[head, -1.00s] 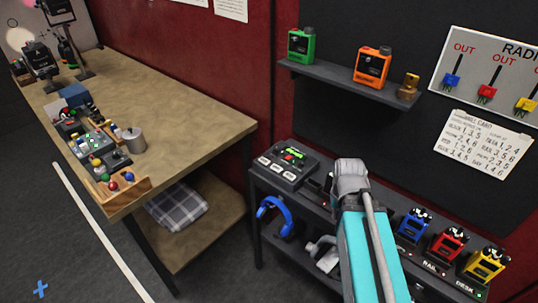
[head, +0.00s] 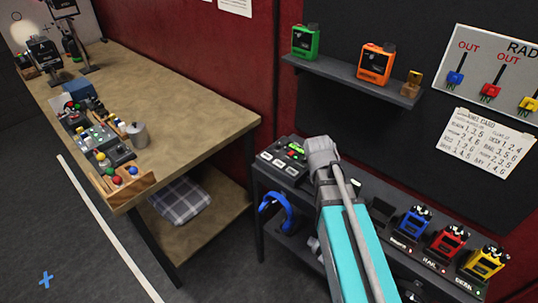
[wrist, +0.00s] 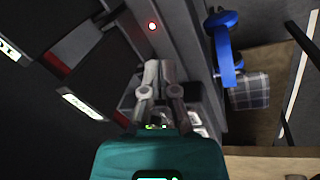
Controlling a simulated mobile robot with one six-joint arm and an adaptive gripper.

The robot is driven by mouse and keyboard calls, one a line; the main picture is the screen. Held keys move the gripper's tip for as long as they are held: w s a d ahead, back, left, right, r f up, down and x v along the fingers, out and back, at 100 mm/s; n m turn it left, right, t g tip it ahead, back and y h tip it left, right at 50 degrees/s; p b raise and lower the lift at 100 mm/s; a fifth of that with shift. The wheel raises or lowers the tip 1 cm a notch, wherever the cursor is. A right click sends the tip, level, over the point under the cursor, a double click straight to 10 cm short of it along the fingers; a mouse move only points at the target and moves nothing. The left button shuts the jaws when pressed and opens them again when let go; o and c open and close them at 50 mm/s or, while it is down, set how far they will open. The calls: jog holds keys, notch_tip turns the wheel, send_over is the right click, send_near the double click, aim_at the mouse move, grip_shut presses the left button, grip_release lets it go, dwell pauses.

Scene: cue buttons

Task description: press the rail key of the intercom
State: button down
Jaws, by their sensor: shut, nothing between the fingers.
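The intercom (head: 270,169), a dark box with a green light, a red light and a row of white-labelled keys, sits at the left end of the dark shelf unit in the head view. The key labels there are too small to read, so I cannot tell which key is rail. My arm's end covers the intercom's right side. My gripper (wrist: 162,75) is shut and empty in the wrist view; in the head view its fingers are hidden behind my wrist. Pale labels (wrist: 82,106) show left of the fingers; I cannot tell whether they are intercom keys.
Blue headphones (head: 275,205) hang at the shelf unit's left side. Blue (head: 415,225), red (head: 447,241) and yellow (head: 484,263) radios stand in docks to the right; the red one's dock reads RAIL. A wall shelf (head: 352,79) is above. A wooden table (head: 190,105) stands left.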

aim_at(269, 154)
jog(key=w+a+r+n+t, duration=0.1)
jog(key=w+a+n, duration=0.1)
jog(key=w+a, duration=0.1)
jog(key=w+a+r+n+t+h+p, duration=0.1)
jog(key=w+a+n, duration=0.2)
jog(key=w, duration=0.1)
jog(key=w+a+r+n+t+h, duration=0.1)
jog(key=w+a+r+n, duration=0.1)
jog(key=w+a+n, duration=0.1)
jog(key=shift+w+a+r, duration=0.1)
jog(key=shift+w+a, duration=0.5)
jog(key=shift+w, duration=0.2)
jog(key=w+a+r+n+t, duration=0.1)
jog(key=w+a+n, duration=0.1)
jog(key=a, duration=0.3)
jog(key=w+a+r+n+t+p, duration=0.1)
jog(key=w+a+r+n+t, duration=0.1)
jog(key=w+a+n, duration=0.1)
jog(key=shift+w+a+r+n+h, duration=0.35)
jog(key=shift+a+n, duration=0.5)
jog(key=shift+n, duration=0.15)
jog(key=shift+f, duration=0.2)
notch_tip(269, 154, down, 8)
jog(key=b, duration=0.8)
jog(key=shift+f, duration=0.2)
jog(key=shift+f+b, duration=0.85)
jog(key=shift+b, duration=0.15)
jog(key=shift+r, duration=0.15)
jog(key=shift+r+p, duration=0.7)
jog(key=shift+p, duration=0.1)
